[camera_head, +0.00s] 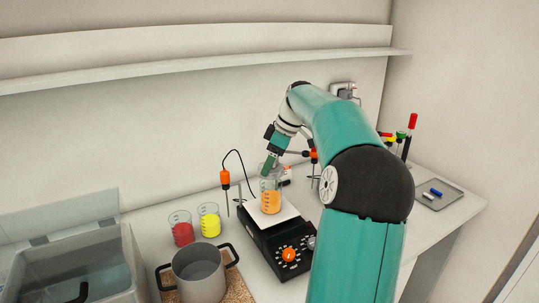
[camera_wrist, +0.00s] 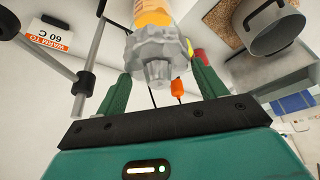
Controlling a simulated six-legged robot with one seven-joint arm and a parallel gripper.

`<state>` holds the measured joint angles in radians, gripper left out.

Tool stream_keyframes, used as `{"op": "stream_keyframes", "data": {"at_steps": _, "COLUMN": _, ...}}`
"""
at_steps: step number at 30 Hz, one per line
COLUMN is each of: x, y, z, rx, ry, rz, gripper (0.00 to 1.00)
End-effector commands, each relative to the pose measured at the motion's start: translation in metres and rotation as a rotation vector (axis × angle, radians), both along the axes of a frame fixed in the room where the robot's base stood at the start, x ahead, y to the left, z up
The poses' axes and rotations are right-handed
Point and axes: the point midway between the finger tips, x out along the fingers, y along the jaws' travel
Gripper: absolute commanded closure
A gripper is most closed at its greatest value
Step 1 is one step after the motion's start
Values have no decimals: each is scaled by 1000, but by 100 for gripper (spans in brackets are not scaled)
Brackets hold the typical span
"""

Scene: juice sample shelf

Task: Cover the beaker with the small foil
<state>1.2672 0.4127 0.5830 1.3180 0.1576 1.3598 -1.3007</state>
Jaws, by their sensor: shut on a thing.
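The beaker with orange liquid (camera_head: 270,203) stands upright on the white top of a black hotplate (camera_head: 262,238). In the wrist view the beaker (camera_wrist: 153,15) shows at the top edge, with the crumpled silver foil (camera_wrist: 158,55) at its mouth end. My gripper (camera_wrist: 162,76) is shut on the foil, a green finger on either side of it. In the head view my gripper (camera_head: 268,165) is right above the beaker's mouth, and the foil cannot be made out clearly. I cannot tell whether the foil rests on the rim.
A red beaker (camera_head: 181,231) and a yellow beaker (camera_head: 209,221) stand left of the hotplate. A pot (camera_head: 198,275) sits on a cork mat in front. An orange-headed probe (camera_head: 225,180) on a cable hangs beside the beaker. A tray (camera_head: 445,198) lies at right. A shelf (camera_head: 200,63) runs above.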

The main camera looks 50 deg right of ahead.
Motion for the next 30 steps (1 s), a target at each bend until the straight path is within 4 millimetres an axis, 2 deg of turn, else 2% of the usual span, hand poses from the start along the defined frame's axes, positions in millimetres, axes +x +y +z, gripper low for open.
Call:
{"op": "stream_keyframes", "data": {"at_steps": 18, "x": 3, "y": 1, "z": -43, "rx": 0, "ry": 0, "rz": -3, "gripper": 51}}
{"op": "stream_keyframes", "data": {"at_steps": 30, "x": 3, "y": 1, "z": -50, "rx": -1, "ry": -1, "rz": -3, "gripper": 51}}
